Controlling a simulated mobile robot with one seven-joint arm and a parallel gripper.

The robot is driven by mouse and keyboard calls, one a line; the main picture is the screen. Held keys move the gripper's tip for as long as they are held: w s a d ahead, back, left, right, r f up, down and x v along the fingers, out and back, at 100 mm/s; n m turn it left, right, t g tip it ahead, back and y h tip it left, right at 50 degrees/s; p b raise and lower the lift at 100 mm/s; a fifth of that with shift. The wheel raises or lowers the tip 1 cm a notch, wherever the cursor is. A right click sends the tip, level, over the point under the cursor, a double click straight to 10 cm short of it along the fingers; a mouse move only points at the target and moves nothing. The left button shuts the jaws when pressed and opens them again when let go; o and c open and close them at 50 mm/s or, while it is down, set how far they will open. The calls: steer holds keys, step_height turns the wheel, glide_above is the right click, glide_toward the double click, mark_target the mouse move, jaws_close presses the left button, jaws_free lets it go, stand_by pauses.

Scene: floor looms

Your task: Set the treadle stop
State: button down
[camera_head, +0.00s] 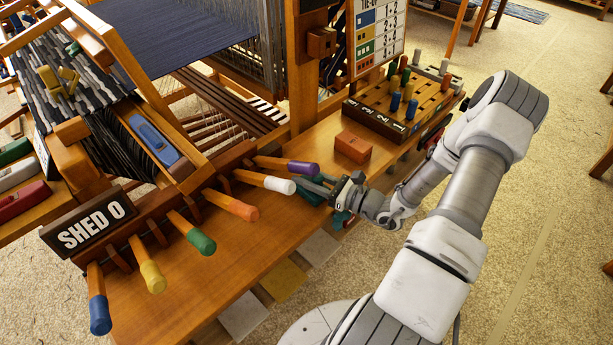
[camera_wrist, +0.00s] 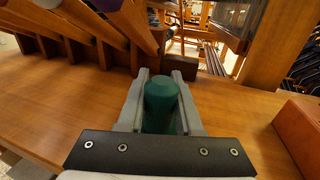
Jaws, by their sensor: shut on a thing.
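My gripper (camera_head: 316,184) is at the far right end of the row of levers on the wooden bench. In the wrist view my gripper (camera_wrist: 162,76) has its two grey fingers on either side of a dark teal handle (camera_wrist: 162,98), shut on it. The head view shows part of the teal handle (camera_head: 308,197), mostly hidden by the fingers. The neighbouring levers have purple (camera_head: 303,168), white (camera_head: 280,185), orange (camera_head: 239,208), green (camera_head: 201,241), yellow (camera_head: 153,277) and blue (camera_head: 100,314) grips. I cannot tell which part is the treadle stop.
An orange-brown block (camera_head: 352,147) sits on the bench right of my gripper. Behind it stands a peg rack (camera_head: 385,118) with coloured pegs beneath a chart (camera_head: 379,38). A "SHED 0" sign (camera_head: 91,222) is at the left. The loom's wooden post (camera_head: 306,75) rises behind.

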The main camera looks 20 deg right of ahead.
steer(key=w+a, duration=0.1)
steer(key=w, duration=0.2)
steer(key=w+a, duration=0.1)
steer(key=w, duration=0.2)
steer(key=w+a, duration=0.1)
steer(key=w, duration=0.3)
steer(key=shift+w+a+p, duration=0.1)
steer(key=shift+a+p, duration=0.25)
steer(key=shift+p, duration=0.05)
steer(key=shift+w, duration=0.15)
steer(key=c, duration=0.6)
jaws_free()
steer(key=shift+w+a, duration=0.1)
steer(key=shift+w, duration=0.05)
steer(key=shift+s, duration=0.2)
